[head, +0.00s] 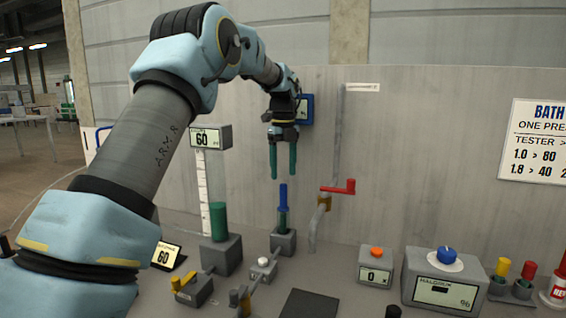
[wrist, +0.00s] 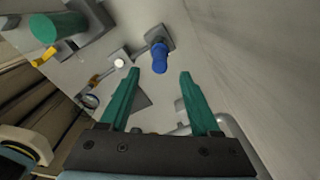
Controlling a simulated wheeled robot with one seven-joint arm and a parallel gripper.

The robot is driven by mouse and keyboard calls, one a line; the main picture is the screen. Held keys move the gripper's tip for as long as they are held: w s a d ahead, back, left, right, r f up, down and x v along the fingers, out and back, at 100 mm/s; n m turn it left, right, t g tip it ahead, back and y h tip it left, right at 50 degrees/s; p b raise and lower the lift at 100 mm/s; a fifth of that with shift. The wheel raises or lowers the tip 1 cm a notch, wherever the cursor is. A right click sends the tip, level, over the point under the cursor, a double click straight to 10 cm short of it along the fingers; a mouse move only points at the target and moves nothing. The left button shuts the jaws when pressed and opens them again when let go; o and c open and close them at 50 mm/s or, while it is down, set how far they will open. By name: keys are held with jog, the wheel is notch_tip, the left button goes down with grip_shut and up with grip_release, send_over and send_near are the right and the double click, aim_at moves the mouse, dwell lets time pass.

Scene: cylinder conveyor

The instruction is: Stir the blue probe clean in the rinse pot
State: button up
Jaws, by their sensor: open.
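The blue probe (head: 283,194) stands upright in a small grey block (head: 283,241) on the bench, its lower part dark green. From above it shows in the wrist view (wrist: 159,56), beyond and between my fingertips. My gripper (head: 283,176) has two green fingers pointing down, apart and empty, just above the probe's top in the head view. In the wrist view the gripper (wrist: 160,73) is also open with nothing between the fingers. I cannot tell which vessel is the rinse pot.
A green cylinder (head: 219,222) on a grey block stands left of the probe. A red-handled tap (head: 338,187) is to its right by the back wall (head: 420,150). A meter with a blue knob (head: 447,255) and an orange-button box (head: 376,268) stand further right.

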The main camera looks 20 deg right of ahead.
aim_at(283, 207)
notch_tip(283, 207, down, 10)
jog(key=shift+r+p, duration=0.2)
jog(key=shift+p, duration=0.95)
jog(key=shift+c, duration=0.2)
grip_shut()
